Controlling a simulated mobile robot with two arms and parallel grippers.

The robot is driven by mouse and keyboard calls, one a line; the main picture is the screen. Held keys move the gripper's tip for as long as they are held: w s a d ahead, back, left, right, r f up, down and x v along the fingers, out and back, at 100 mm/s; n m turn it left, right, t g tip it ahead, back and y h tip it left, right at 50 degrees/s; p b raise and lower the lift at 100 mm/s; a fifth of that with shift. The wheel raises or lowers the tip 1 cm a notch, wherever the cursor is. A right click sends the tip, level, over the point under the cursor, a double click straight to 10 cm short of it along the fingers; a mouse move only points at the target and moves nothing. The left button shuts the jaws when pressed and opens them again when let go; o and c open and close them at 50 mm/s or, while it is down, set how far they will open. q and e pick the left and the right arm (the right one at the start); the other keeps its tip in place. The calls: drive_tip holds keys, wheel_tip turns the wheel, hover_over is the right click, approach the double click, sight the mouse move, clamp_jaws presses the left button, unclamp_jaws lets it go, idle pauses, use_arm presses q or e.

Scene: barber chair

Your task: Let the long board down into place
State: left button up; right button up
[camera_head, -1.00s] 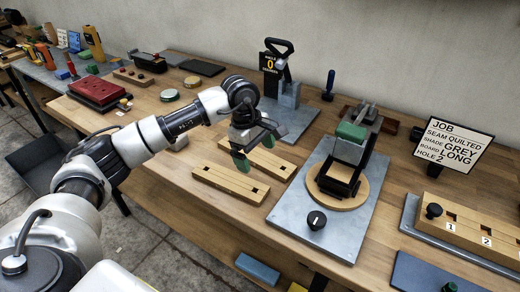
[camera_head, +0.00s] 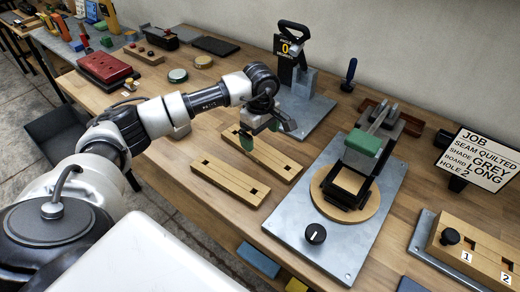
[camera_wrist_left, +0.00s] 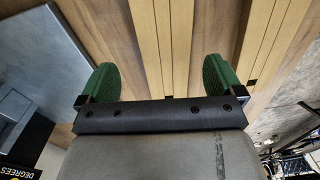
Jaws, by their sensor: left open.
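Two slotted wooden boards lie side by side on the bench: a far one (camera_head: 275,157) and a near one (camera_head: 225,178). The gripper's height above the boards is unclear. My right gripper is not in view.
A black frame with a green block (camera_head: 363,145) stands on a round wooden disc (camera_head: 325,205) and grey plate (camera_head: 285,228). A numbered hole block (camera_head: 485,262) and job sign (camera_head: 485,160) are at right. An angle stand (camera_head: 303,80) is behind the boards.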

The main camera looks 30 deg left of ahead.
sight(259, 148)
use_arm(q)
drive_tip(key=f, duration=0.2)
drive_tip(key=f+p, duration=0.1)
drive_tip(key=shift+s+a+f, duration=0.1)
drive_tip(key=shift+s+f, duration=0.25)
drive_tip(key=shift+f, duration=0.4)
drive_tip(key=shift+w, duration=0.1)
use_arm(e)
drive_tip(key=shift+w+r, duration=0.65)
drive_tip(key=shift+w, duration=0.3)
use_arm(q)
drive_tip(key=shift+c, duration=0.2)
drive_tip(key=c, duration=1.1)
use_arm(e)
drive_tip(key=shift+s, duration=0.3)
